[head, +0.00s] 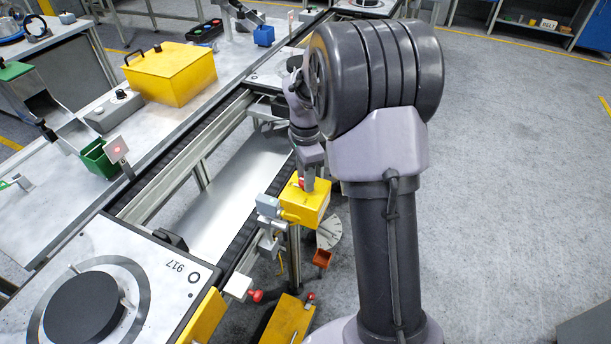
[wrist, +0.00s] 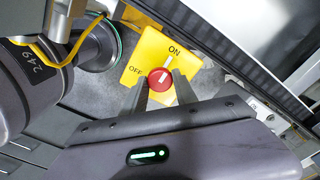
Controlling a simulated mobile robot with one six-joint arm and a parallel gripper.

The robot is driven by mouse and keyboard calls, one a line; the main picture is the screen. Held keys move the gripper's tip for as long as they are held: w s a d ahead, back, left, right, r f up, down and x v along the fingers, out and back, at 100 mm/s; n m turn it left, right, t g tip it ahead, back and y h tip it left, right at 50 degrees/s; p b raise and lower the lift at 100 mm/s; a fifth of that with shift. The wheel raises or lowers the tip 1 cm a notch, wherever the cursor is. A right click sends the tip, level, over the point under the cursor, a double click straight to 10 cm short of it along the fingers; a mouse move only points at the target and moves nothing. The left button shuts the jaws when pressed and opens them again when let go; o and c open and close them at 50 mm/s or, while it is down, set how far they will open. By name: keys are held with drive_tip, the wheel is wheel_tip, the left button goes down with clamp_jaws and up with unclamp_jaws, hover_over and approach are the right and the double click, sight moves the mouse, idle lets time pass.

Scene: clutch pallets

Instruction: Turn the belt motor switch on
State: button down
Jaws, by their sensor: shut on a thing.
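The belt motor switch is a yellow box (head: 311,211) on the side of the conveyor in the head view. In the wrist view its yellow plate (wrist: 150,48) is marked ON above and OFF to the left. A round red knob (wrist: 160,78) with a white pointer mark sits on the plate. The mark looks turned up, toward ON rather than OFF. My gripper (wrist: 161,80) has one finger on each side of the knob and is shut on it. In the head view my gripper (head: 308,182) hides most of the knob.
The conveyor (head: 210,190) runs diagonally left of my arm. A pallet marked 917 (head: 165,310) with a dark disc lies at its near end. A yellow lidded box (head: 175,80) and a green bin (head: 97,160) stand on the workbench.

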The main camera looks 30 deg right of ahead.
drive_tip(key=c, duration=1)
unclamp_jaws()
drive_tip(key=shift+o, duration=0.2)
wheel_tip(320, 180, up, 17)
drive_tip(key=p, duration=0.6)
drive_tip(key=shift+r, duration=0.2)
